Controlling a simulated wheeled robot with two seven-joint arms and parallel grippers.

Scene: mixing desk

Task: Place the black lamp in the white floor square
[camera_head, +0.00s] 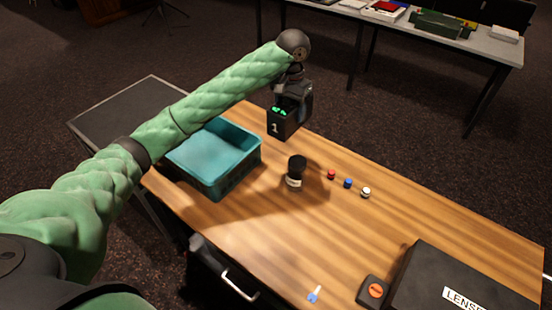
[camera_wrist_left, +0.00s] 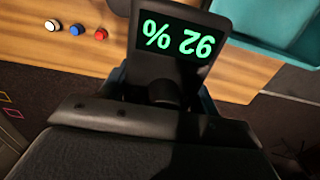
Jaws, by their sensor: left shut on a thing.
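My left gripper (camera_head: 292,90) is shut on a black block with a white "1" and green lights (camera_head: 284,120), held above the desk's far edge. In the left wrist view the block's green display (camera_wrist_left: 178,38) reads "92 %" upside down. I cannot tell whether this block is the black lamp; no other clear lamp shows. No white floor square can be made out. Small coloured outlines (camera_wrist_left: 8,106) lie on the dark floor at the left of the wrist view. My right gripper is not in view.
On the wooden desk (camera_head: 335,235) stand a teal crate (camera_head: 240,172), a black cylinder (camera_head: 296,172), red (camera_head: 331,174), blue (camera_head: 347,183) and white (camera_head: 365,192) knobs, an orange button (camera_head: 375,290) and a black lens case (camera_head: 450,275). A grey table (camera_head: 485,45) stands behind. Dark floor between them is clear.

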